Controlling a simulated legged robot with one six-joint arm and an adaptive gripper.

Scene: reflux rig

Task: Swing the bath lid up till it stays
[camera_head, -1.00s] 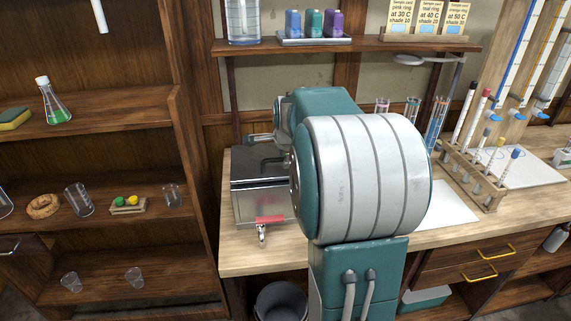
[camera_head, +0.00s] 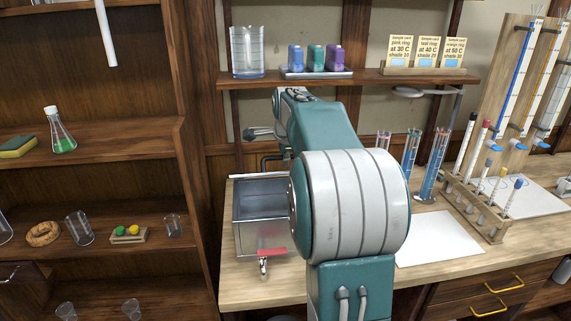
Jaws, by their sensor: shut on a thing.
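The bath (camera_head: 246,236) is a grey metal box at the left end of the bench, with a red-handled tap (camera_head: 268,256) low on its front. Its top looks open and I see into its inside. The lid is hard to make out and seems raised at the back, mostly hidden behind my arm. My gripper (camera_head: 257,133) is above the back of the bath and is shut. A dark curved bar shows just below it. The grip itself is small and partly hidden; it appears to be on the lid.
A shelf (camera_head: 370,78) with a beaker (camera_head: 247,52), coloured bottles and sample cards runs above the bath. A test tube rack (camera_head: 473,206) and blue-filled cylinders (camera_head: 433,165) stand to the right. A white sheet (camera_head: 440,240) lies on the bench. Wooden shelving (camera_head: 178,190) stands close on the left.

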